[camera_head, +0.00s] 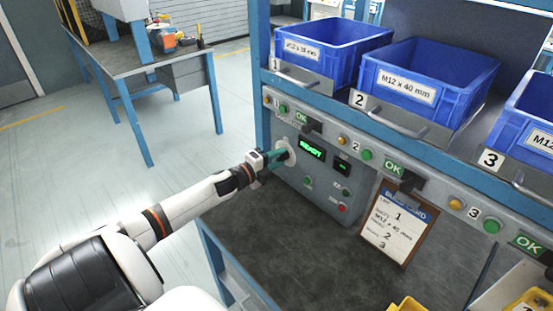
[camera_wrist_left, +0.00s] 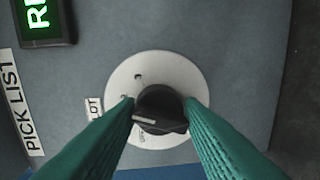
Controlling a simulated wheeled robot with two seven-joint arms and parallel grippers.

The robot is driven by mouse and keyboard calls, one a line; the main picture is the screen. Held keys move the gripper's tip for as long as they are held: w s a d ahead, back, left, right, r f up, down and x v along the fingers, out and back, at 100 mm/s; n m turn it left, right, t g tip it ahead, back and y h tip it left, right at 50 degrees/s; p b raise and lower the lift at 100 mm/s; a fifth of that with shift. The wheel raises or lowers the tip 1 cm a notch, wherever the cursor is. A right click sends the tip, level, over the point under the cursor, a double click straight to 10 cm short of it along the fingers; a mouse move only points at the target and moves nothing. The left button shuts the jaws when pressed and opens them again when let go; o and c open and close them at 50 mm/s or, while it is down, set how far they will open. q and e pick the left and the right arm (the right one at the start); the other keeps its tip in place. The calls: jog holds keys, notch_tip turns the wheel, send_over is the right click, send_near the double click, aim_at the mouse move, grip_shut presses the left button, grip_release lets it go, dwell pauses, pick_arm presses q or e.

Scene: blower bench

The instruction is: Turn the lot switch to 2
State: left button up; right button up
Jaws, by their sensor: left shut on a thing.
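The lot switch is a black knob (camera_wrist_left: 160,98) on a round white dial plate (camera_wrist_left: 177,70) on the grey panel. In the wrist view, the green fingers of my left gripper (camera_wrist_left: 160,112) stand on both sides of the knob and are shut on it. A pale mark on the knob's bar faces left and slightly down. Small marks sit around the dial, too small to read surely. In the head view, my left gripper (camera_head: 279,156) reaches the white dial (camera_head: 286,146) and hides most of the knob. My right gripper is not in view.
A green-lit display (camera_head: 311,149) sits right of the dial. A clipboard card (camera_head: 397,223) leans at the panel's front. Blue bins (camera_head: 430,78) stand on the shelf above. The dark bench top (camera_head: 300,245) is clear below; yellow containers (camera_head: 408,304) show at the bottom right.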

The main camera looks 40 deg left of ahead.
pick_arm(q)
jog(key=o, duration=0.9)
jog(key=shift+r, duration=0.1)
jog(key=shift+o, duration=0.2)
jog(key=shift+s, duration=0.65)
jog(key=s+a, duration=0.1)
jog(key=s, duration=0.9)
jog(key=shift+s+r, duration=0.35)
jog(key=shift+r, duration=0.1)
jog(key=shift+a, duration=0.1)
